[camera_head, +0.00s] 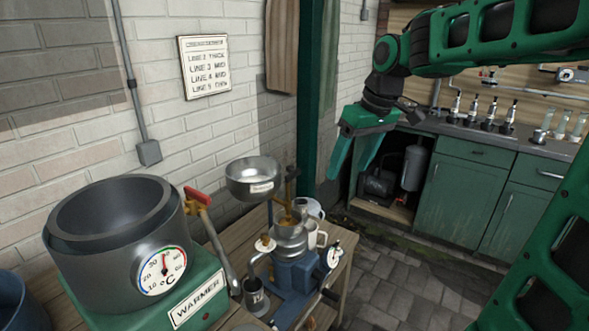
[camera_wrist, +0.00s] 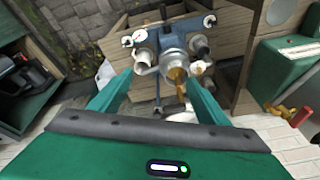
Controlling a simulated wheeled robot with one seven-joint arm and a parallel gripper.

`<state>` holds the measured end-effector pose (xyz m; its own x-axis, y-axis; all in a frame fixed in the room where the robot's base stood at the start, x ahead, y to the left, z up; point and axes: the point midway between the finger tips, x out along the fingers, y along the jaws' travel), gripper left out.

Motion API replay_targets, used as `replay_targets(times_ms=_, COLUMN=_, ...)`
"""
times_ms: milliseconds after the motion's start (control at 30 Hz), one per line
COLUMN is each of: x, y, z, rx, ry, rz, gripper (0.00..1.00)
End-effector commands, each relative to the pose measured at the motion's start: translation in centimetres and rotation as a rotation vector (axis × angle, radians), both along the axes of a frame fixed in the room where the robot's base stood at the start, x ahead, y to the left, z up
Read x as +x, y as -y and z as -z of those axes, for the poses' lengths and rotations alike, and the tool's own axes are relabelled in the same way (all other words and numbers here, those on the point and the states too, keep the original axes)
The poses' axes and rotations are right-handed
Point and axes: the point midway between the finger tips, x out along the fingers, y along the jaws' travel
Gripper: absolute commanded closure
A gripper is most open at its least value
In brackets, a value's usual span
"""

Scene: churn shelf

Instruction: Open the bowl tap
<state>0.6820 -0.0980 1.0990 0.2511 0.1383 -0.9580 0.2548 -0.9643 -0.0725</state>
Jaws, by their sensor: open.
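In the wrist view the brass fitting (camera_wrist: 177,74) shows between and beyond my fingers. My gripper (camera_head: 350,180) is open and empty, up and to the right of the bowl in the head view, its green fingers pointing down. In the wrist view my gripper (camera_wrist: 158,80) has its fingers spread apart, touching nothing.
A grey warmer vat (camera_head: 100,255) with a dial and a red-handled tap (camera_head: 198,195) stands at left, close to the bowl. A dark green post (camera_head: 309,95) rises behind the separator. Green cabinets (camera_head: 465,195) stand at the back right. The stone floor between is clear.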

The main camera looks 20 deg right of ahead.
Motion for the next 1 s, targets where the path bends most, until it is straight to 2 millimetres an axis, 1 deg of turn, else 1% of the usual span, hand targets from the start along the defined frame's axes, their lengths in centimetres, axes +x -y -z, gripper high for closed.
replay_targets(times_ms=33, x=2.5, y=-1.5, z=-1.1, rx=-0.003, ry=0.029, rz=-0.085, gripper=0.3)
replay_targets(times_ms=100, x=5.1, y=-3.5, z=-2.3, rx=-0.008, ry=0.067, rz=-0.19, gripper=0.3)
replay_targets(times_ms=133, x=6.0, y=-4.2, z=-2.8, rx=-0.01, ry=0.081, rz=-0.228, gripper=0.3)
replay_targets(times_ms=200, x=7.5, y=-5.6, z=-3.6, rx=-0.014, ry=0.106, rz=-0.297, gripper=0.3)
replay_targets(times_ms=233, x=7.9, y=-6.0, z=-3.8, rx=-0.014, ry=0.113, rz=-0.319, gripper=0.3)
replay_targets(times_ms=300, x=8.6, y=-6.7, z=-4.1, rx=-0.016, ry=0.125, rz=-0.355, gripper=0.3)
replay_targets(times_ms=367, x=9.0, y=-7.0, z=-4.1, rx=-0.017, ry=0.13, rz=-0.368, gripper=0.3)
replay_targets(times_ms=467, x=9.3, y=-7.2, z=-3.3, rx=-0.016, ry=0.129, rz=-0.372, gripper=0.3)
replay_targets(times_ms=567, x=9.6, y=-7.5, z=-1.9, rx=-0.016, ry=0.128, rz=-0.371, gripper=0.3)
replay_targets(times_ms=800, x=10.9, y=-8.3, z=2.1, rx=-0.016, ry=0.126, rz=-0.367, gripper=0.3)
replay_targets(times_ms=1000, x=11.7, y=-8.9, z=4.5, rx=-0.017, ry=0.128, rz=-0.366, gripper=0.3)
